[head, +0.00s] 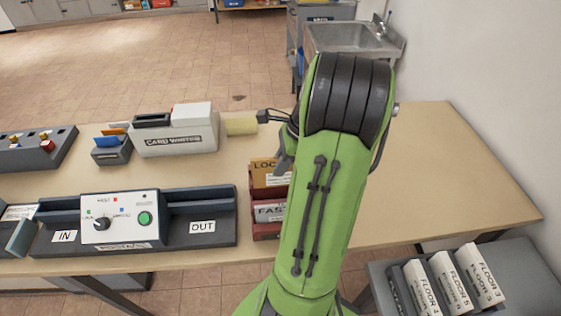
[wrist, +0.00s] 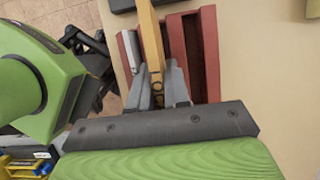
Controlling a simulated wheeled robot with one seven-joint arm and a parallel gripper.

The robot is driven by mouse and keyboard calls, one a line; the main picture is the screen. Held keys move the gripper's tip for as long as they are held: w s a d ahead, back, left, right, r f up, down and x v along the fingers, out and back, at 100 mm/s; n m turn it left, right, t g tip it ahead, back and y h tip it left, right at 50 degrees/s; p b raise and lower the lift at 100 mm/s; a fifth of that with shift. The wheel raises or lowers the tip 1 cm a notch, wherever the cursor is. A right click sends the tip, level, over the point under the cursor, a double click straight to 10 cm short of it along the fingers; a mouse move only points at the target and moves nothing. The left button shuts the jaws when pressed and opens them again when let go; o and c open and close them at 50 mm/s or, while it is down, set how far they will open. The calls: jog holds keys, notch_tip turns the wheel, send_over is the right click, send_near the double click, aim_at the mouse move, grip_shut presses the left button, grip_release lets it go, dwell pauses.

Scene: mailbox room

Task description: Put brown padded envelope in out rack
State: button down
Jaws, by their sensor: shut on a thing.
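A brown padded envelope (wrist: 151,35) stands edge-on in a dark red rack (wrist: 190,50) in the wrist view. My gripper (wrist: 164,92) is shut on its near end, with a grey finger on each side.
A postage machine (head: 117,219) with a knob and green button sits between the IN and OUT trays. A white card writer box (head: 178,142) stands behind. A grey cart with floor binders (head: 455,285) is at right. The table's right side (head: 440,180) is clear.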

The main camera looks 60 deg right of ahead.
jog(key=shift+f+b, duration=0.95)
jog(key=shift+f, duration=1.15)
